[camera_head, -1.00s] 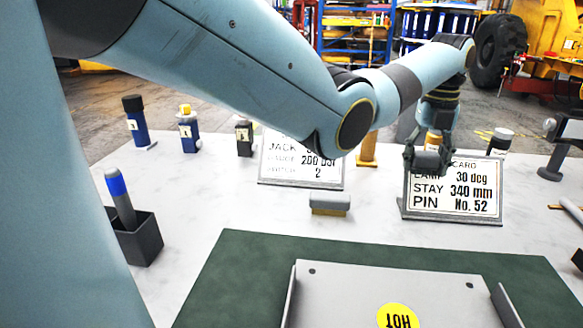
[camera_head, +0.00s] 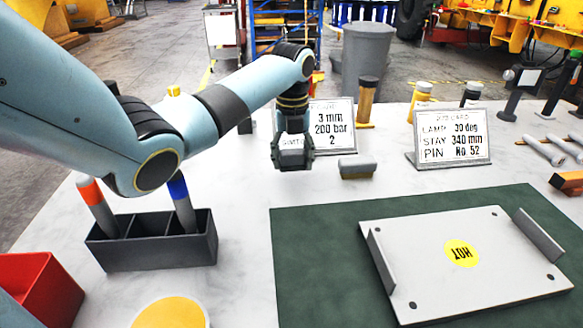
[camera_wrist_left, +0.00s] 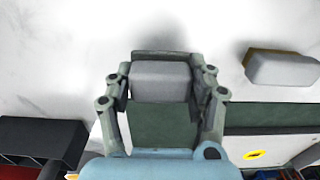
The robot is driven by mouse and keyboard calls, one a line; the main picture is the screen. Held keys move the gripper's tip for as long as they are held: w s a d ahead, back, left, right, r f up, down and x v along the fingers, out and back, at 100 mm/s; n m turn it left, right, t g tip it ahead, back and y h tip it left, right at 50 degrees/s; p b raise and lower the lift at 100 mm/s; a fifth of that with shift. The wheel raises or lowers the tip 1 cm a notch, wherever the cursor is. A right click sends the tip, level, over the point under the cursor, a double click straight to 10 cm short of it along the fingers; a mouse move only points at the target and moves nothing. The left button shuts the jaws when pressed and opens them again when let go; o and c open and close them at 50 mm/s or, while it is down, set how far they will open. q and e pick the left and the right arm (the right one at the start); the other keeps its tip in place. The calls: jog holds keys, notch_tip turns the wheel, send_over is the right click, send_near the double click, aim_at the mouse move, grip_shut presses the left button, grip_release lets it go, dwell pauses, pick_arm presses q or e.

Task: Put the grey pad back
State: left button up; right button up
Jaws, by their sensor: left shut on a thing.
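My left gripper (camera_head: 294,158) hangs above the white table, in front of the left card and left of a grey-topped block. In the left wrist view, my left gripper (camera_wrist_left: 161,78) is shut on a grey pad (camera_wrist_left: 160,83), a light grey block held between its two fingers. The pad is hard to make out in the head view, where the gripper hides most of it. My right gripper is in neither view.
The grey-topped block with a tan base (camera_head: 357,168) lies on the table. A "HOT" plate (camera_head: 430,275) rests on a green mat (camera_head: 315,245). Two cards, left (camera_head: 335,120) and right (camera_head: 450,135), stand behind. A dark marker holder (camera_head: 160,252) and red bin (camera_head: 42,285) stand at left.

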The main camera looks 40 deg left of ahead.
aim_at(292, 181)
pick_arm(q)
jog(key=shift+f, duration=1.95)
jog(key=o, duration=1.2)
jog(key=shift+f, duration=0.15)
notch_tip(292, 181, up, 12)
jog(key=shift+r, duration=0.2)
